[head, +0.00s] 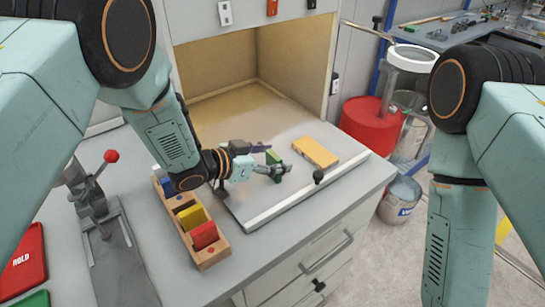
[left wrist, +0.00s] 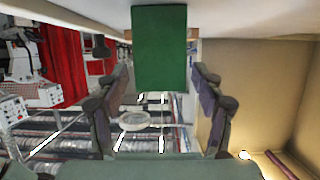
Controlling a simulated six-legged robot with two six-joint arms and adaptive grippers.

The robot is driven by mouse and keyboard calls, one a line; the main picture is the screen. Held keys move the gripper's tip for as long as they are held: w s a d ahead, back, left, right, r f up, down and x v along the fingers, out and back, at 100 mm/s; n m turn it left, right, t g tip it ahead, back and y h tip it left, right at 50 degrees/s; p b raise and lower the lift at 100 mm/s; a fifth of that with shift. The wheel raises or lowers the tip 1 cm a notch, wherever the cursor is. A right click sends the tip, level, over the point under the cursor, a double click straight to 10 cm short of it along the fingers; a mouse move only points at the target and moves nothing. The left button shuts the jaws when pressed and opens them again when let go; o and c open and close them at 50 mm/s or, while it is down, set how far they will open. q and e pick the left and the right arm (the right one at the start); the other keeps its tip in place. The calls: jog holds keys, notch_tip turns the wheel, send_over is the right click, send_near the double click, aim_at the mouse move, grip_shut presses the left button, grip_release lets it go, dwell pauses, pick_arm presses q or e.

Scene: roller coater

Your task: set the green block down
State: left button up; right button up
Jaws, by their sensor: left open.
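The green block (head: 273,163) stands on the grey board (head: 262,197) on the bench, at my left gripper (head: 279,160). The gripper is open, with one finger on either side of the block in the head view. The fingers hide part of it. In the left wrist view, the green block (left wrist: 160,48) is straight ahead, between and just beyond the spread fingertips of the gripper (left wrist: 160,80). I see gaps at both sides, with no clear finger contact. My right gripper is out of view.
A yellow-orange block (head: 315,152) lies to the right on the board. A wooden rack (head: 213,256) with blue, yellow and red pieces stands to the left. A black knob (head: 318,176) sits near the board's front bar. A red-knobbed lever press (head: 92,190) is farther left.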

pick_arm(q)
jog(key=shift+w+d, duration=0.1)
jog(key=shift+w, duration=0.05)
jog(key=v, duration=1.2)
jog(key=shift+r, duration=0.2)
dwell(0.9)
